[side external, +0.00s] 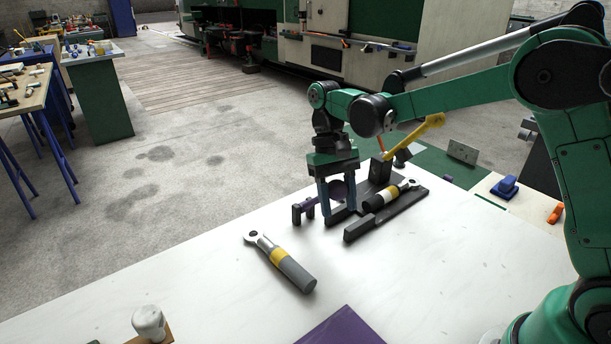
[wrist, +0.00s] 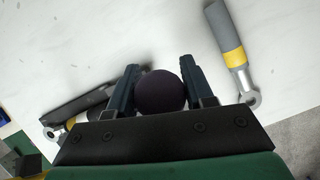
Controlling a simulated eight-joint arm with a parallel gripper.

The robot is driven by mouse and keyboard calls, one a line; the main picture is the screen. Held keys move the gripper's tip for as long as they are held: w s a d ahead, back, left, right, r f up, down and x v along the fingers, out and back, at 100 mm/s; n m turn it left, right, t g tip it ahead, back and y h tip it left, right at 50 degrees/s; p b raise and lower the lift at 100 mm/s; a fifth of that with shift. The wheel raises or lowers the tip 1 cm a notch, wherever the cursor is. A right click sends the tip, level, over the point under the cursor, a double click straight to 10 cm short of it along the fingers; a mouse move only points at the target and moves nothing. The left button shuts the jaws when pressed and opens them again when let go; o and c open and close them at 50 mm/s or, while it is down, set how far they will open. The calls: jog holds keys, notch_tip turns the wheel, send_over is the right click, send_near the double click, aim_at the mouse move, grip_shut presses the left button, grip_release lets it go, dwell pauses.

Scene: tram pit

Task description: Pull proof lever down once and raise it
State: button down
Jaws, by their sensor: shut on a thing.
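A wrench with a yellow band (side external: 388,194) lies in a dark stand (side external: 385,215) right of my gripper.
A second grey and yellow wrench (side external: 280,263) lies loose on the white table (side external: 200,285); it also shows in the wrist view (wrist: 232,50). A yellow handle (side external: 415,134) rises behind the stand. A white knob (side external: 149,323) and purple mat (side external: 342,328) are at the front.

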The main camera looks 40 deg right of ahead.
jog(key=shift+c, duration=1.7)
grip_release()
jog(key=shift+v, duration=2.8)
